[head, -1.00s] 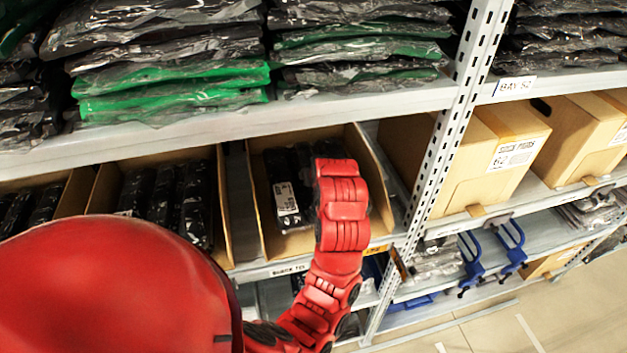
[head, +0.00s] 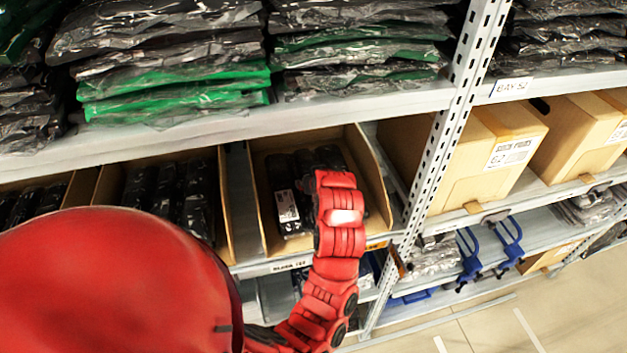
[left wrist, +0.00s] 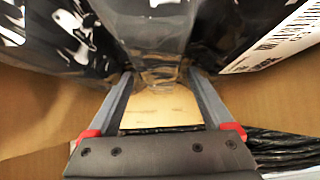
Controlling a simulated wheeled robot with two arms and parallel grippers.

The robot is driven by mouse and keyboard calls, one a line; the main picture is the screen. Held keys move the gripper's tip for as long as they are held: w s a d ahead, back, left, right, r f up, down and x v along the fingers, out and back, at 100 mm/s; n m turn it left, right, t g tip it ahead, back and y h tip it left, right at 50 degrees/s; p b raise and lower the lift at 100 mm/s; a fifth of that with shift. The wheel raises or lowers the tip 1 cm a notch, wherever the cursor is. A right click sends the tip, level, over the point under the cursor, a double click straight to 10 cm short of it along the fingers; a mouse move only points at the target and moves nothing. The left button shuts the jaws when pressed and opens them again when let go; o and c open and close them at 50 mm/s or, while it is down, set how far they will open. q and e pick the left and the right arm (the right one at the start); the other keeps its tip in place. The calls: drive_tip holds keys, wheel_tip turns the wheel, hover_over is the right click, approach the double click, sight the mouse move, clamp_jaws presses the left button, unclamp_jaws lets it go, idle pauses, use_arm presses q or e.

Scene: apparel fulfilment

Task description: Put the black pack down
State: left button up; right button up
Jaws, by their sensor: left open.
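Black packs in clear film stand in an open cardboard bin (head: 258,212) on the middle shelf. One black pack (head: 289,208) carries a white label and shows just left of my left wrist in the head view. In the left wrist view, my left gripper (left wrist: 160,76) is open, its two fingers pointing at the packs. A black pack (left wrist: 155,28) lies at the fingertips, between a dark pack (left wrist: 60,45) and a labelled pack (left wrist: 250,35). I cannot tell whether the fingers touch it. My left wrist hides the gripper in the head view. My right gripper is not in view.
Another cardboard bin of black packs (head: 170,195) stands to the left. The upper shelf edge (head: 350,100) runs above the bin. A perforated upright (head: 450,130) stands to the right, with closed cardboard boxes (head: 492,155) beyond it.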

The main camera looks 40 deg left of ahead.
use_arm(q)
drive_tip(key=shift+r, duration=0.15)
drive_tip(key=shift+s+d+r, duration=0.1)
drive_tip(key=shift+d, duration=0.05)
drive_tip(key=b+v, duration=0.2)
drive_tip(key=v, duration=0.2)
drive_tip(key=shift+s+d, duration=0.1)
drive_tip(key=shift+d, duration=0.05)
drive_tip(key=p+v, duration=0.4)
drive_tip(key=v, duration=0.2)
drive_tip(key=shift+r, duration=0.45)
drive_tip(key=shift+s+d+r+p, duration=0.15)
drive_tip(key=shift+s+d+p, duration=0.15)
drive_tip(key=shift+p, duration=0.25)
